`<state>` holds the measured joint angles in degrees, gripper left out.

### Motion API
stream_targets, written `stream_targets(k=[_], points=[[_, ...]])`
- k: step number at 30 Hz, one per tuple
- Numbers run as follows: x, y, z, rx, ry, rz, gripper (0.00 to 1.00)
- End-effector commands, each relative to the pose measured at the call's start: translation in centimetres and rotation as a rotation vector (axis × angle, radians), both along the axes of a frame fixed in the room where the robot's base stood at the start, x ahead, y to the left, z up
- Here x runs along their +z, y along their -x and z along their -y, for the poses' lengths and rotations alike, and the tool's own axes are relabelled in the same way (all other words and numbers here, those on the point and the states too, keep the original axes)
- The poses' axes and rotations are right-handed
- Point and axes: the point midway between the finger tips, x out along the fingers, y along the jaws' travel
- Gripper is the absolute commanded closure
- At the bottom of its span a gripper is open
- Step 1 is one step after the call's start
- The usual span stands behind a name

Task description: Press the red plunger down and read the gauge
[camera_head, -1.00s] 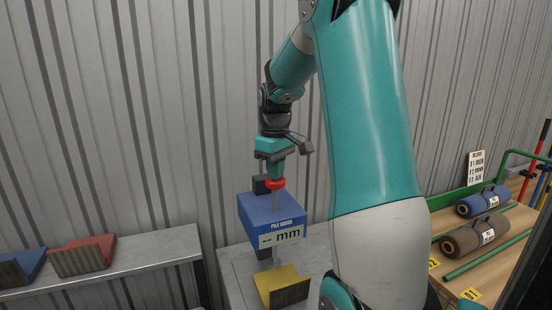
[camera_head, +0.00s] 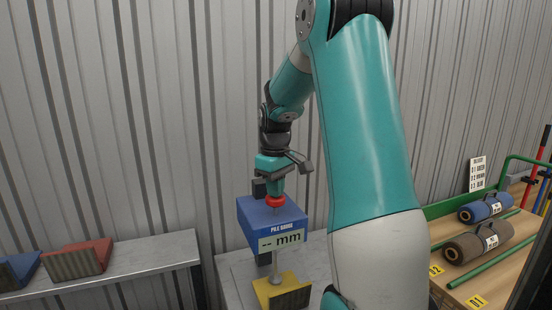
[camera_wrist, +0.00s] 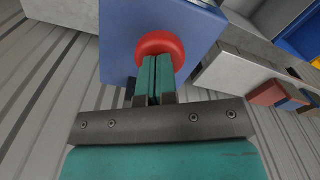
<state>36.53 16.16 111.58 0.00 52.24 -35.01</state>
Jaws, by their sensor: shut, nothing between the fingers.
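The blue pile gauge (camera_head: 262,215) stands on a grey bench, and its display (camera_head: 282,241) reads "-- mm". The red plunger (camera_head: 275,201) is on top of the gauge, close to its upper face. My gripper (camera_head: 277,190) is shut and points down onto the plunger. In the wrist view my shut fingers (camera_wrist: 153,70) meet the red plunger (camera_wrist: 160,47), seemingly touching it. A metal rod with a foot (camera_head: 280,278) shows below the gauge body, reaching down to the yellow block (camera_head: 268,293).
A red block (camera_head: 80,260) and a blue block (camera_head: 18,270) sit on the grey shelf (camera_head: 150,257) at left. At right, a blue roll (camera_head: 484,207) and a brown roll (camera_head: 478,243) lie on a wooden surface with green rails. A corrugated wall stands close behind.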

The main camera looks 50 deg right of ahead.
Motion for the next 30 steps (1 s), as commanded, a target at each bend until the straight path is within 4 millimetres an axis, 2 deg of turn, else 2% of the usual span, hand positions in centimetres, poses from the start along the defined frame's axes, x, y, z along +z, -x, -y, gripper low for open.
stream_targets(k=[17, 30], points=[[0.2, 0.0, 0.0, 0.0, -0.001, -0.002, 1.0], [5.5, 0.0, 0.0, 0.0, -0.001, -0.001, 1.0]])
